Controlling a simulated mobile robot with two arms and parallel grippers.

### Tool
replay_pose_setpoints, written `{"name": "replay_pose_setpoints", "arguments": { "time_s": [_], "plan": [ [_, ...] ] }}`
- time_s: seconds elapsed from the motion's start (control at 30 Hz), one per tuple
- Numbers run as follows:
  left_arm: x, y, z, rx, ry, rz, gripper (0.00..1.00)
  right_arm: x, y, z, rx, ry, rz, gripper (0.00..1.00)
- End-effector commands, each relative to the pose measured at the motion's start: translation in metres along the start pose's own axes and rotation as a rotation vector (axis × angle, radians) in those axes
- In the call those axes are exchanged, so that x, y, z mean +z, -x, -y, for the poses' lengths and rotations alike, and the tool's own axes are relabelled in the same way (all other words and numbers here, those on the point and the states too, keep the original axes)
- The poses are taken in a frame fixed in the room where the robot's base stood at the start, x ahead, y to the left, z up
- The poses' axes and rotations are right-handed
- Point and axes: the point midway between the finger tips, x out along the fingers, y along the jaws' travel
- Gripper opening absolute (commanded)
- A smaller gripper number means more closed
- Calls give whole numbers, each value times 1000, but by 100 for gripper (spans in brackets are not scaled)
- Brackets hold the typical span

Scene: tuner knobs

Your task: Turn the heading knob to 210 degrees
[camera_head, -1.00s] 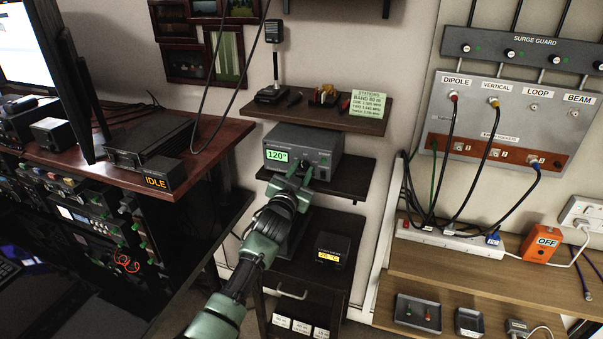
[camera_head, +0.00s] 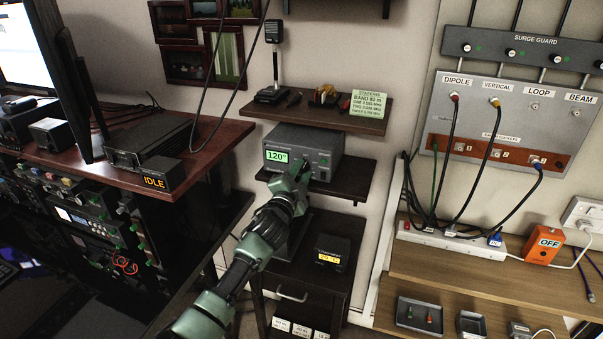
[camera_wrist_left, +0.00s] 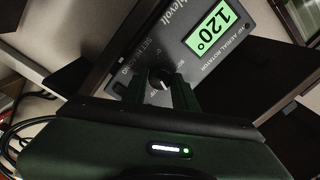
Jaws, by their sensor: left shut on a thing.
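The rotator box (camera_head: 312,142) is a grey unit on a small dark shelf. Its green display (camera_head: 276,156) reads 120°, and the display also shows in the left wrist view (camera_wrist_left: 209,33), rotated. The heading knob (camera_wrist_left: 159,79) is a dark round knob with a light mark, on the box's front panel. My left gripper (camera_head: 297,173) is at the front of the box, and in the wrist view its two fingers sit on either side of the knob, shut on it. In the head view the gripper hides the knob. My right gripper is not in view.
A shelf (camera_head: 330,113) with a microphone and a green note is above the box. A dark cabinet (camera_head: 300,285) with a small yellow-lit device (camera_head: 331,253) stands below. A wooden desk (camera_head: 205,145) is to the left, an antenna panel (camera_head: 500,120) to the right.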

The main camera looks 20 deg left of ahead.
Motion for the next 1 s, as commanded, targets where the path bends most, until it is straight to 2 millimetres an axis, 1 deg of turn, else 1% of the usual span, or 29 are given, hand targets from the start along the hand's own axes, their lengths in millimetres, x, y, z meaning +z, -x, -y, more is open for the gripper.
{"name": "replay_pose_setpoints", "arguments": {
  "time_s": [0.53,0.57,0.6,0.63,0.9,1.0],
  "plan": [
    [1,0,-2,3,-26,0,0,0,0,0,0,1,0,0],
    [1,0,-2,3,-26,0,30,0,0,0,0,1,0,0],
    [1,0,-2,3,-26,0,42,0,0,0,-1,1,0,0],
    [1,0,-2,3,-26,0,50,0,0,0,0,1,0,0],
    [0,0,-1,1,-25,-1,50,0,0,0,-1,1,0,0],
    [1,3,-1,1,-26,-1,50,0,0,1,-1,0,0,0]
  ]
}}
